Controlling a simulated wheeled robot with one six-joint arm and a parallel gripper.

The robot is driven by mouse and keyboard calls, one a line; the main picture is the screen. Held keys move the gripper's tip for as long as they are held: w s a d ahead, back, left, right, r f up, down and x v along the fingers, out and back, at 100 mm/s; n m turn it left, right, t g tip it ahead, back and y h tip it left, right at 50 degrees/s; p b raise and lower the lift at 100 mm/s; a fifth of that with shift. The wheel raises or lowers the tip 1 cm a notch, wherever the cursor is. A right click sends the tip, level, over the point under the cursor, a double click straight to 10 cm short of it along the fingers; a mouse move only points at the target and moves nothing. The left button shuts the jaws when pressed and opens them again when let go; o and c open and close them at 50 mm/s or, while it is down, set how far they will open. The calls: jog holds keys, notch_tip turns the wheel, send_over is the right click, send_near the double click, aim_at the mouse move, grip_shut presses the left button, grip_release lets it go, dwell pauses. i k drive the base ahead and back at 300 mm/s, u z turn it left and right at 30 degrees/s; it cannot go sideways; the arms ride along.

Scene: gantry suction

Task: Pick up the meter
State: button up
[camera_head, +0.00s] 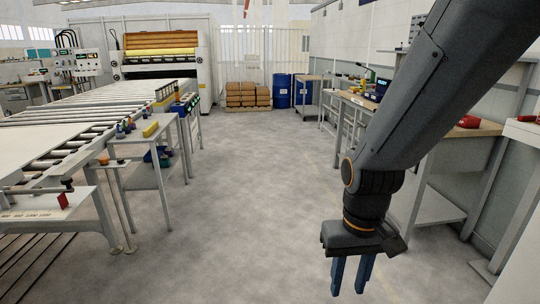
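My gripper (350,286) hangs at the lower right, pointing down over the bare floor. Its two blue fingers are apart with nothing between them. I cannot pick out the meter for certain. A small dark device with a lit display (382,86) stands on the right-hand workbench, well behind my gripper; it is too small to tell whether it is a meter. My arm covers part of that bench.
A roller conveyor (95,119) and a small side table (138,172) with a yellow item (151,129) stand at left. Blue drums (281,91) and stacked brown goods (248,95) stand at the back. The right workbench (440,124) lines the wall. The middle floor is clear.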

aim_at(363, 82)
jog(key=u, duration=0.25)
jog(key=i, duration=3.45)
jog(key=z, duration=0.2)
jog(key=i, duration=1.7)
jog(key=z, duration=1.2)
jog(key=i, duration=1.9)
jog(key=z, duration=0.85)
